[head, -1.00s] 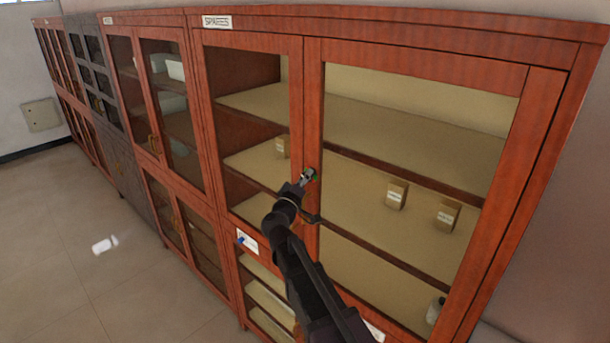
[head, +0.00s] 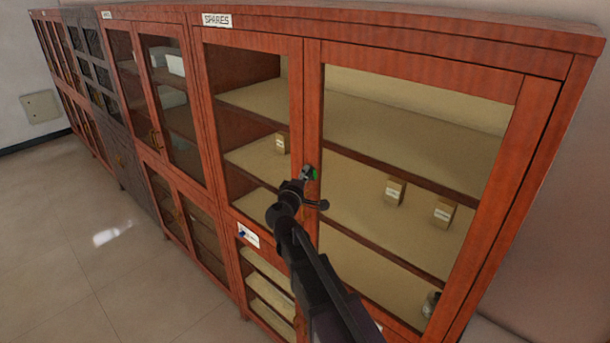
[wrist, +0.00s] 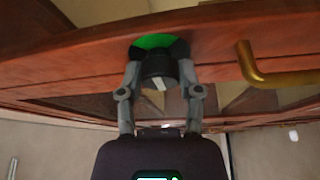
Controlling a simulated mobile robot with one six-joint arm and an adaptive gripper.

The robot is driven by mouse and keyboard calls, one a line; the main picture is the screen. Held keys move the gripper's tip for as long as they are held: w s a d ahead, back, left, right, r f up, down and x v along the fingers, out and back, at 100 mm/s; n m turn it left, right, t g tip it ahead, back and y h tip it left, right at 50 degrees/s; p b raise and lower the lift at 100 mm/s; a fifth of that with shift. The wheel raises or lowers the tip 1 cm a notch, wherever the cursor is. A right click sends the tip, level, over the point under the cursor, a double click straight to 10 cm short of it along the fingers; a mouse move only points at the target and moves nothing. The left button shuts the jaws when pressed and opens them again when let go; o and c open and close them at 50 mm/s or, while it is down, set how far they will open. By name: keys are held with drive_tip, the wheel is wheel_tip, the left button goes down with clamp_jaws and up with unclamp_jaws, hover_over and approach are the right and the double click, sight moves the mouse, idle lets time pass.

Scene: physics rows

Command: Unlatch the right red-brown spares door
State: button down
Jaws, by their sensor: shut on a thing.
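The right red-brown spares door (head: 535,150) is a glazed wooden frame and looks closed, flush beside the left spares door (head: 296,110). A dark round knob (wrist: 158,68) with a pale mark stands on a green disc (wrist: 152,42) on the door's wood in the wrist view. My gripper (head: 307,176) is at that stile. Its two fingers (wrist: 160,75) are shut on the knob, one on each side. A brass handle (wrist: 275,76) sits to the right of the knob, apart from my fingers.
A SPARES label (head: 217,20) marks the cabinet top. Small boxes (head: 394,192) stand on shelves behind the glass. Lower doors (head: 268,285) are below, and more cabinets (head: 130,90) run off to the left. The floor (head: 90,240) in front is clear.

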idle(0.3)
drive_tip(key=shift+c, duration=1.3)
unclamp_jaws()
drive_tip(key=shift+m+b, duration=0.4)
drive_tip(key=shift+m, duration=0.1)
